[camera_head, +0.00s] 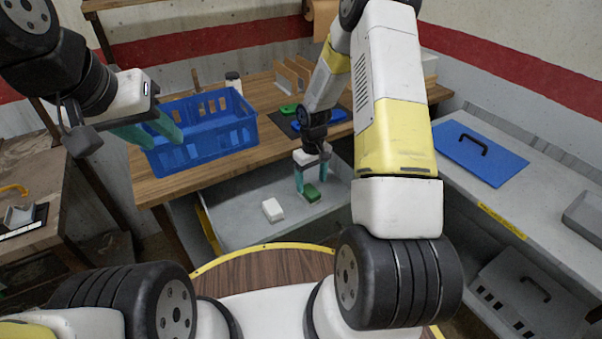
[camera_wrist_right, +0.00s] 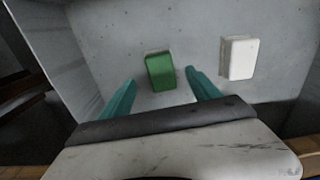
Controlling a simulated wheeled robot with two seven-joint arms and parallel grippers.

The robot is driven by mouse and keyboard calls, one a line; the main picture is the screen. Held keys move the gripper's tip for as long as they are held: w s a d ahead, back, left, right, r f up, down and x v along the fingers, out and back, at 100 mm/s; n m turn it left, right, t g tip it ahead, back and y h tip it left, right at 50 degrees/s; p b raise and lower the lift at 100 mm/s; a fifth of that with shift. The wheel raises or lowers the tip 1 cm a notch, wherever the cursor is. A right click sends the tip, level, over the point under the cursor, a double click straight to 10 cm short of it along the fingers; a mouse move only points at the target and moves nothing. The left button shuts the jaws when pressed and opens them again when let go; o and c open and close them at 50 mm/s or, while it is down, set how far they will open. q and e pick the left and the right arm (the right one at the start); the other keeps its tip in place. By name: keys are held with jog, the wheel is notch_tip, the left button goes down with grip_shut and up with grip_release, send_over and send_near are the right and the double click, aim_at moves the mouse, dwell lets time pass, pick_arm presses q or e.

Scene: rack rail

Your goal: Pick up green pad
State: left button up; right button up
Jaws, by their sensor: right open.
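The green pad (camera_head: 312,192) is a small block lying in the open grey drawer or tray (camera_head: 248,232) below the table front. My right gripper (camera_head: 311,186) is over it, pointing down. In the right wrist view the green pad (camera_wrist_right: 160,71) shows ahead of and between the two teal fingertips (camera_wrist_right: 161,76), which are apart and not touching it. A white pad (camera_head: 272,210) lies beside it, also in the right wrist view (camera_wrist_right: 238,58). My left gripper (camera_head: 150,136) has its teal fingers apart by the blue crate, with nothing seen between them.
A blue crate (camera_head: 203,152) stands on the wooden table (camera_head: 150,192). Behind the right arm are a wooden rack (camera_head: 291,76) and green and blue items. A grey bench (camera_head: 545,170) with a blue panel (camera_head: 480,152) is at right. Tray walls surround the pads.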

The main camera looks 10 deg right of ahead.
aim_at(310, 190)
notch_tip(310, 190, down, 5)
jog(key=shift+w+a+r, duration=0.1)
jog(key=shift+a, duration=0.05)
jog(key=c, duration=1.5)
